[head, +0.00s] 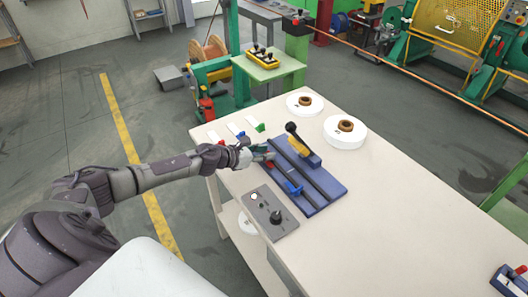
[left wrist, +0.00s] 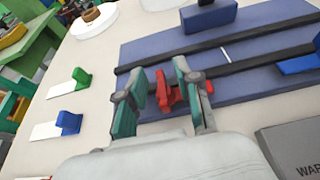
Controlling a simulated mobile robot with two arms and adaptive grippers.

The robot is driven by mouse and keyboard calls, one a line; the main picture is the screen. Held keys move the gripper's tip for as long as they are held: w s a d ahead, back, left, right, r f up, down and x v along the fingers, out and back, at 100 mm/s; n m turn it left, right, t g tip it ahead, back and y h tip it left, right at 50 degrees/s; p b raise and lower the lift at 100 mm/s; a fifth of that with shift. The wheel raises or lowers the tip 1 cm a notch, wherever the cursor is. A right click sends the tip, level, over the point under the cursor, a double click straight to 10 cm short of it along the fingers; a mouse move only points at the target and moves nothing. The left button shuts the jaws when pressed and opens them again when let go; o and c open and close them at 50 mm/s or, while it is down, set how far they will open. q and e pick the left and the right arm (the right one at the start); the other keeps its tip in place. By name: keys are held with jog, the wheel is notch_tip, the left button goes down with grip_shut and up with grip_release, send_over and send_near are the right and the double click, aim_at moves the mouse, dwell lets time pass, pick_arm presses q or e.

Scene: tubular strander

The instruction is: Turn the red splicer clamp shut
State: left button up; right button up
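The red splicer clamp (left wrist: 168,93) sits at the near edge of the blue splicer base (left wrist: 240,92). In the head view only a little of the red clamp (head: 270,164) shows beside my left gripper (head: 262,156). In the left wrist view, the two green-padded fingers of my left gripper (left wrist: 163,98) stand on either side of the red clamp. The fingers are apart, with a visible gap on the clamp's left; the right finger is very close to it, and I cannot tell if they touch. My right gripper is not in view.
A blue clamp (head: 292,188) sits on the same base, with a yellow-and-black lever (head: 301,146) behind. A grey panel with a knob (head: 270,212) lies in front. Green (left wrist: 82,79) and blue (left wrist: 68,122) tabbed cards and white spools (head: 345,136) are nearby.

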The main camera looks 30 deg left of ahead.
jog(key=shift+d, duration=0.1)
pick_arm(q)
grip_shut()
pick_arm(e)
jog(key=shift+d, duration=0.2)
